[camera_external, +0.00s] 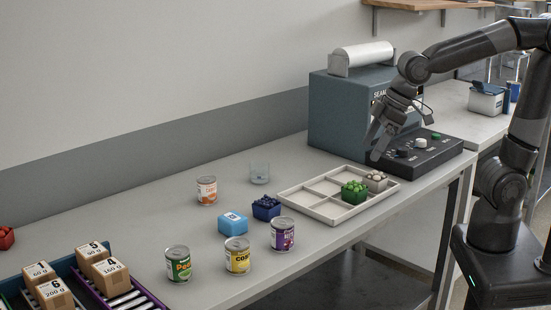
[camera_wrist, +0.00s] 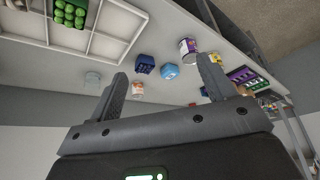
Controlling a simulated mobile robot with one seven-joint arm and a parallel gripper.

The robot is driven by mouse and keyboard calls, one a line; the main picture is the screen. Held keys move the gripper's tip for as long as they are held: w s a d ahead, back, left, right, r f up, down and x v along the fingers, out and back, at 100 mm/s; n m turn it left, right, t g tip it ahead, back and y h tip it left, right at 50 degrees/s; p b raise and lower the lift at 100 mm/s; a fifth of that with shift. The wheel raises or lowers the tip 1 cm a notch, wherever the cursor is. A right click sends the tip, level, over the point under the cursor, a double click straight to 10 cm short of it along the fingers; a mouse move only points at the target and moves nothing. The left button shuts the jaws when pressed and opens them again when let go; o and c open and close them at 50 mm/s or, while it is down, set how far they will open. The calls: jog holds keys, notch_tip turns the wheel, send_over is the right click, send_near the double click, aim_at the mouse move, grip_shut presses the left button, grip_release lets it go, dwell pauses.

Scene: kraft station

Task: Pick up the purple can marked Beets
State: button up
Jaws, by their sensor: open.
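The purple can with a white label band (camera_external: 282,234) stands upright near the front edge of the table, right of the yellow can. It also shows in the wrist view, a purple and white can (camera_wrist: 188,51) beyond the tip of my right-hand finger. My gripper (camera_external: 376,149) is high and well to the right of the can, in front of the blue sealing machine. In the wrist view my gripper (camera_wrist: 163,72) is open with nothing between its fingers.
A yellow can (camera_external: 237,256) and green can (camera_external: 178,264) stand left of the purple can; an orange can (camera_external: 206,190) stands behind. A blue box (camera_external: 232,223) and blue basket (camera_external: 266,208) are close by. A divided tray (camera_external: 325,211) lies between the purple can and my gripper.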

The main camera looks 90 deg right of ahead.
send_near(280, 233)
jog(key=s+d+r, duration=0.3)
jog(key=s+d, duration=0.2)
jog(key=d, duration=0.1)
jog(key=shift+n+g, duration=0.4)
jog(key=shift+n, duration=0.1)
jog(key=w+f, duration=0.2)
jog(key=w+a+f, duration=0.1)
jog(key=w+f, duration=0.1)
jog(key=f, duration=0.1)
jog(key=w+a+f, duration=0.1)
jog(key=w+f, duration=0.1)
jog(key=f, duration=0.1)
jog(key=shift+w+a, duration=0.25)
jog(key=shift+w, duration=0.05)
jog(key=shift+w+a+x, duration=0.1)
jog(key=shift+a+x, duration=0.05)
jog(key=shift+x, duration=0.9)
jog(key=shift+w+a+x, duration=0.1)
jog(key=shift+a+x, duration=0.1)
jog(key=shift+x, duration=0.8)
jog(key=shift+w+a+x, duration=0.1)
jog(key=shift+a+x, duration=0.05)
jog(key=shift+x, duration=0.9)
jog(key=shift+r, duration=0.15)
jog(key=shift+c, duration=0.3)
jog(key=c, duration=1)
jog(key=shift+c, duration=0.5)
jog(key=shift+r, duration=0.15)
